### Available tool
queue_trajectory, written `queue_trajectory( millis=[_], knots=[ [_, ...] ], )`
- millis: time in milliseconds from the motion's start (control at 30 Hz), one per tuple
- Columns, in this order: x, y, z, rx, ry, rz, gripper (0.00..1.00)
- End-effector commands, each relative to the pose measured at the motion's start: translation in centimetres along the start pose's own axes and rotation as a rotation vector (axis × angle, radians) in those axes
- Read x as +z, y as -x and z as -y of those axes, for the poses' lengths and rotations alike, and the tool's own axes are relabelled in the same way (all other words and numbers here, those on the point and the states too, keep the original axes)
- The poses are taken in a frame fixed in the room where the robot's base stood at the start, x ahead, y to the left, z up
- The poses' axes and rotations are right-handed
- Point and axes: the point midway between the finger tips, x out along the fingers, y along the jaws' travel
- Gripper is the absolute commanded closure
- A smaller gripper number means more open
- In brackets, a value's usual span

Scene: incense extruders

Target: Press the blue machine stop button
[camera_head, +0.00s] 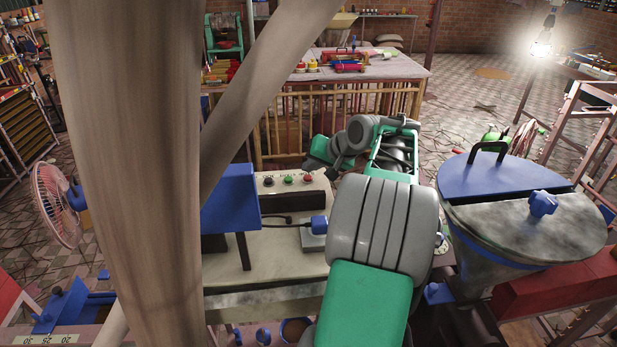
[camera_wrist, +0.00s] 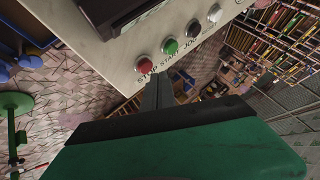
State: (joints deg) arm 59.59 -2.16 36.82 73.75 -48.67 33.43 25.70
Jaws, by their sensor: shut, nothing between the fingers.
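The control box of the machine with blue parts carries a row of round buttons on a pale panel. The red button (camera_wrist: 145,62) has the label STOP beside it. It also shows at the right end of the row in the head view (camera_head: 307,179). The green START button (camera_wrist: 170,46) is beside it. My gripper (camera_wrist: 158,80) is shut and empty. In the wrist view its fingertips are close to the red and green buttons, apart from the red one in the picture; the depth gap is unclear. In the head view I cannot make out the fingers.
A dark button (camera_wrist: 193,28) and a pale button (camera_wrist: 215,12) continue the row. A blue-lidded metal hopper (camera_head: 500,177) stands right of my arm. A wooden post (camera_head: 128,150) blocks much of the left. A table with goods (camera_head: 400,68) stands behind.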

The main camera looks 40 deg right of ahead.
Motion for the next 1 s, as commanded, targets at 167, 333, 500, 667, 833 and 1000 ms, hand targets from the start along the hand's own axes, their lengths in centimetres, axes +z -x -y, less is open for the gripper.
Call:
queue_trajectory(
  millis=[167,333,500,667,833,1000],
  knots=[
    [0.0,0.0,0.0,0.0,0.0,0.0,1.0],
    [0.12,-0.18,-0.11,0.0,0.0,0.0,1.0],
    [0.41,-0.67,-0.4,0.0,0.0,0.001,1.0],
    [0.39,-0.66,-0.39,0.0,0.0,0.0,1.0],
    [0.4,-0.68,-0.39,0.0,0.0,0.0,1.0],
    [0.51,-0.81,-0.5,0.0,0.0,0.0,1.0]
  ],
)
